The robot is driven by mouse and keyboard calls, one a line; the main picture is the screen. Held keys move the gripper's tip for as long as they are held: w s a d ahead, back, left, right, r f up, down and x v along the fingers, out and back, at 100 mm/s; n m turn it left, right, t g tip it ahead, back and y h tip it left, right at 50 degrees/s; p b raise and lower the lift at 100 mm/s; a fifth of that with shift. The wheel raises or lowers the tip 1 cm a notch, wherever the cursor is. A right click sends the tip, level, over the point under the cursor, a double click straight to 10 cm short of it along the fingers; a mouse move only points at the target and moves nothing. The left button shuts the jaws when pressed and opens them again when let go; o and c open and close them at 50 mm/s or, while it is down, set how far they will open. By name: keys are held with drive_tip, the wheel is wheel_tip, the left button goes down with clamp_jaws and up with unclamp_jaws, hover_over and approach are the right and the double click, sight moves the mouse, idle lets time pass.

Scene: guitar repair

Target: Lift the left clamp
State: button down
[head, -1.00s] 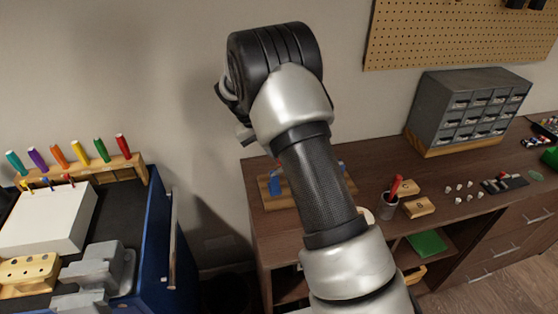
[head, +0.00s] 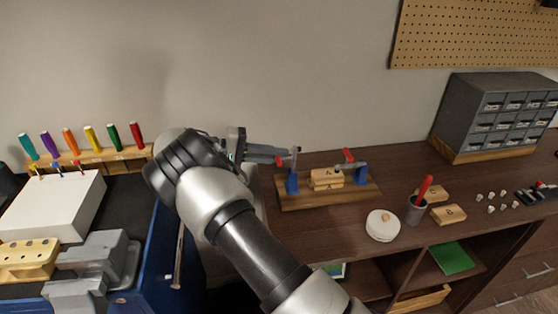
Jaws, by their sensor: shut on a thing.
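The clamp board (head: 330,196) lies on the brown workbench, with two blue clamps on it and wooden blocks (head: 326,179) between them. The left clamp (head: 292,183) has a blue base and a grey and red upper part. The right clamp (head: 360,172) has a blue base and a red handle. My gripper (head: 293,158) reaches in from the left, pointing right, with its fingertips at the upper part of the left clamp. It is shut on the left clamp's upper part. The exact contact is small and hard to see.
A white round container (head: 382,226) and a cup (head: 416,210) with a red tool stand right of the board. A grey drawer cabinet (head: 497,115) stands at the back right. A blue tool cart (head: 150,270) is at the left. The wall is close behind.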

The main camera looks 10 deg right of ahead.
drive_tip(key=shift+s+a+f+h+b, duration=0.2)
drive_tip(key=shift+f+h+b, duration=0.3)
drive_tip(key=shift+h+b, duration=0.25)
drive_tip(key=c, duration=2.1)
unclamp_jaws()
drive_tip(key=shift+w+r, duration=0.1)
drive_tip(key=shift+a+r+b, duration=0.15)
drive_tip(key=shift+a+b, duration=0.1)
drive_tip(key=shift+a, duration=1.75)
drive_tip(key=shift+a+r+b, duration=0.2)
drive_tip(key=shift+a+b, duration=0.05)
drive_tip(key=shift+a, duration=1.75)
drive_tip(key=shift+a+r+b, duration=0.15)
drive_tip(key=shift+a+b, duration=0.1)
drive_tip(key=shift+a, duration=1.75)
